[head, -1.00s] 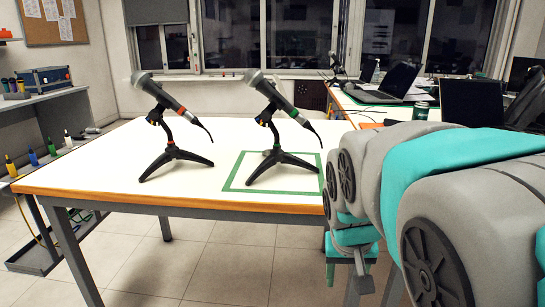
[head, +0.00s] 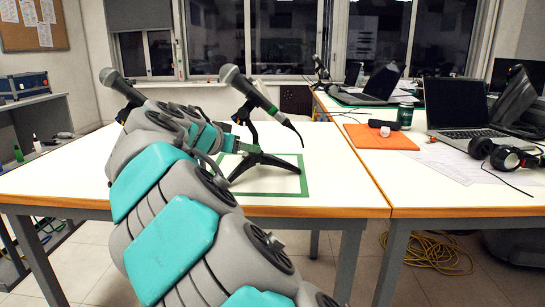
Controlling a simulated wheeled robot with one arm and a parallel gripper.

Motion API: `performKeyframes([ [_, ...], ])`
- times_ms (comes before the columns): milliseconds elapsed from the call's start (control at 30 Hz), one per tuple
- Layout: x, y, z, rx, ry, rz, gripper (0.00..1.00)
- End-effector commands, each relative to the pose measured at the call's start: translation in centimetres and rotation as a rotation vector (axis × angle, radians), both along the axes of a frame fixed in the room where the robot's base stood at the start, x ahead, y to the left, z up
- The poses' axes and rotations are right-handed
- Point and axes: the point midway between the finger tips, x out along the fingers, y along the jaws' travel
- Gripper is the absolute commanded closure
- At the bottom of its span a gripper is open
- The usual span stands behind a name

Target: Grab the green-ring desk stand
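The green-ring desk stand (head: 264,161) is a black tripod holding a grey-headed microphone tilted down to the right. It stands upright on the white table within a green tape square (head: 280,194). My gripper (head: 238,144) is at the left of the stand's stem, low near where the legs meet. Its fingers are small and partly hidden by my wrist, so I cannot tell whether they are open, shut or touching the stem. The other microphone (head: 122,86), on the red-ring stand, is to the left, and my arm hides most of that stand.
A second desk at right holds laptops (head: 467,108), an orange folder (head: 380,137), a dark green can (head: 405,115) and headphones (head: 500,153). A shelf (head: 40,126) stands at the left. The white table's right part (head: 335,165) is clear.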

Motion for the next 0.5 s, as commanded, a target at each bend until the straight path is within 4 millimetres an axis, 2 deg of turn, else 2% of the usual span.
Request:
performKeyframes([
  [133, 0.4, -0.3, 0.0, -0.002, -0.036, -0.036, 0.43],
  [500, 3.1, -1.8, -1.3, 0.000, -0.032, -0.036, 0.43],
])
